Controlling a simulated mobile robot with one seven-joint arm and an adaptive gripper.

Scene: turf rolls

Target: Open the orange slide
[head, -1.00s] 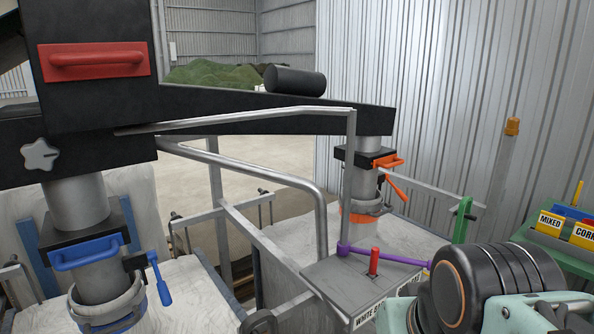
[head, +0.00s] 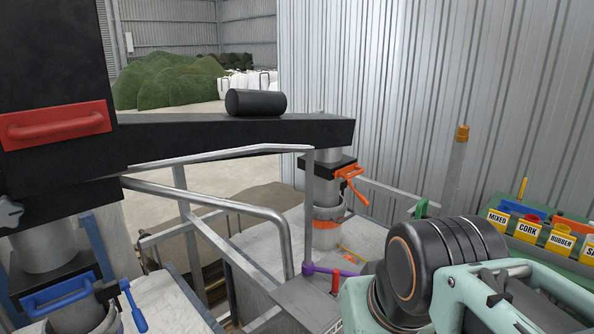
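The orange slide (head: 349,172) shows as an orange pull handle at the front right of a black gate box (head: 327,166) on the far grey spout. Its handle sits close to the box; how far the slide plate is in cannot be told. An orange lever (head: 357,194) hangs just below it, and an orange band (head: 327,225) rings the spout near the white bag. My arm fills the lower right, well in front of the slide and apart from it. My gripper's fingers cannot be made out in the head view.
A blue slide handle (head: 57,292) and blue lever (head: 132,308) sit at lower left, a red handle (head: 55,125) above. A grey bent rail (head: 230,205) and a post with a purple lever (head: 322,270) stand before the orange spout. Labelled yellow bins (head: 528,231) stand right.

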